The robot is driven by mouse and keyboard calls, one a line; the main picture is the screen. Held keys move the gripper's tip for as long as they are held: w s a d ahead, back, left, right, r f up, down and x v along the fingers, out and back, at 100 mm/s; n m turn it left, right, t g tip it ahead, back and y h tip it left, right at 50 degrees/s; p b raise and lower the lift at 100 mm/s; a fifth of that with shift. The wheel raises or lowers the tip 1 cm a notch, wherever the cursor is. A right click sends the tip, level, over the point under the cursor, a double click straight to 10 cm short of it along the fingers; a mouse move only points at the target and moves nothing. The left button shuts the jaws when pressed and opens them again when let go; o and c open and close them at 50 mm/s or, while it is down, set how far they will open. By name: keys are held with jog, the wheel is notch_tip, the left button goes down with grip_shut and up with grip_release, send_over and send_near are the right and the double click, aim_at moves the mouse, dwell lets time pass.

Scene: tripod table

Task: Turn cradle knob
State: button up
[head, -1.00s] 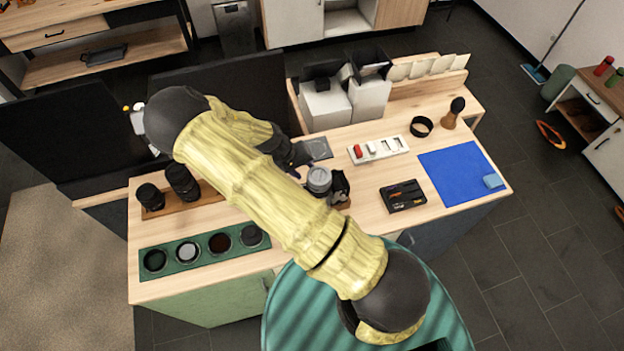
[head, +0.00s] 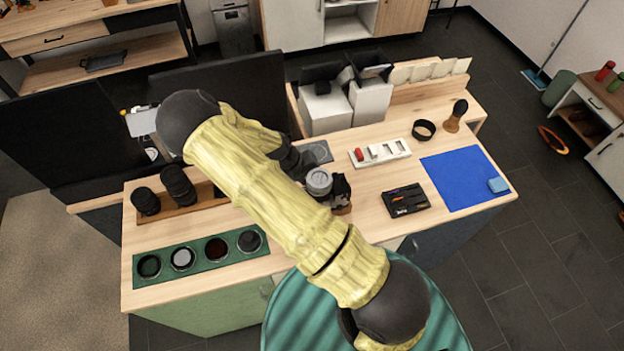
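A small device with a round grey top (head: 319,181) and a dark part (head: 341,188) on its right side stands on the wooden table (head: 375,225), near its middle. It looks like the cradle, but I cannot make out the knob clearly. My forearm comes down from the upper left, and my gripper (head: 302,168) is at the device's left, partly behind my yellow upper arm. The fingers are too small and covered to tell if they are open, or if they touch the device.
A white strip with a red piece (head: 379,152), a black tool tray (head: 405,200) and a blue mat (head: 460,178) lie to the right. A green tray of round pieces (head: 212,266) and a lens rack (head: 203,206) lie left. White boxes (head: 326,112) stand behind.

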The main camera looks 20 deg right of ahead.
dwell(0.3)
jog(key=shift+d+f+y+b, duration=0.1)
jog(key=shift+d+y+b, duration=0.05)
jog(key=shift+y+b, duration=0.7)
jog(key=shift+y, duration=0.35)
jog(key=shift+y+b, duration=0.3)
jog(key=shift+b, duration=0.4)
jog(key=shift+d+y+b, duration=0.15)
jog(key=shift+y+b, duration=0.55)
jog(key=shift+b, duration=0.45)
jog(key=shift+d+y+b, duration=0.15)
jog(key=shift+y+b, duration=0.85)
jog(key=shift+b, duration=0.75)
jog(key=shift+y+b, duration=0.3)
jog(key=shift+b, duration=0.1)
